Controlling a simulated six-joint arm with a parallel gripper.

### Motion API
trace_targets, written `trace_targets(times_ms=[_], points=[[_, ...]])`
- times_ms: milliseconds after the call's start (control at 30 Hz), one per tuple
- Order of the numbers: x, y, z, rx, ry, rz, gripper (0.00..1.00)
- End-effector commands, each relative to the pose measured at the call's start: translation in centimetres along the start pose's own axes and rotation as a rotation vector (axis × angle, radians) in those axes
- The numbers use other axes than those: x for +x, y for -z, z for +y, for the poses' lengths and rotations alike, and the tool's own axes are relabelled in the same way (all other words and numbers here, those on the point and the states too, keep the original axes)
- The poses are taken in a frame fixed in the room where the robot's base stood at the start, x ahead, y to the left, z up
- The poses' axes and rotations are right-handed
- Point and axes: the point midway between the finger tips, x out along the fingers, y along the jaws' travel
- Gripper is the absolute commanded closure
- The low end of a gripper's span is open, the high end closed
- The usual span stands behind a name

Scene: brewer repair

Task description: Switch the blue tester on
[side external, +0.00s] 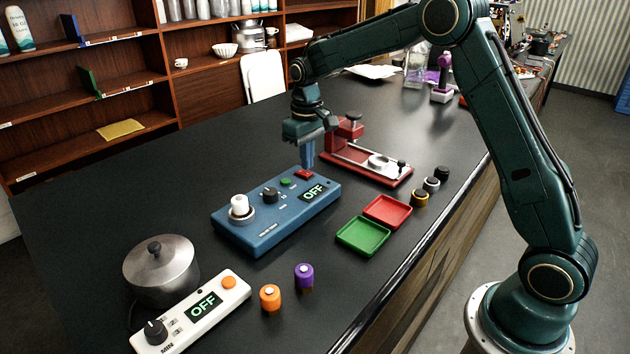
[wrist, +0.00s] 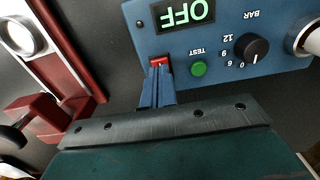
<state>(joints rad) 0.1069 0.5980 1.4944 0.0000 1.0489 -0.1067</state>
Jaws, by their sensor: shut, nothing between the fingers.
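The blue tester (side external: 262,228) lies on the dark bench in the side external view, and its panel fills the upper right of the wrist view (wrist: 225,45). Its display (side external: 314,191) reads OFF. A red switch (wrist: 158,62) sits at the panel edge, beside a green TEST button (wrist: 198,69) and a black dial (wrist: 253,50). A white knob-like part (side external: 239,205) stands at the tester's left end. My gripper (side external: 308,165) is shut and empty, pointing down. In the wrist view its fingertips (wrist: 158,74) are right at the red switch; whether they touch it I cannot tell.
A red press-like stand (side external: 368,165) is close behind the tester. Red (side external: 387,211) and green (side external: 362,236) trays lie to its right. A metal pot (side external: 160,268), a white controller reading OFF (side external: 236,287) and orange and purple cylinders are in front.

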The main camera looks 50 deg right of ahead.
Motion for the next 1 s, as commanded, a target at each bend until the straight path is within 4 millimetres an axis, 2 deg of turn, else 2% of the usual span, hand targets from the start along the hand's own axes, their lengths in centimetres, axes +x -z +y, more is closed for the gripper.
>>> trace_targets(times_ms=[1000], points=[[1.1, 0.0, 0.0, 0.000, 0.000, -0.001, 1.00]])
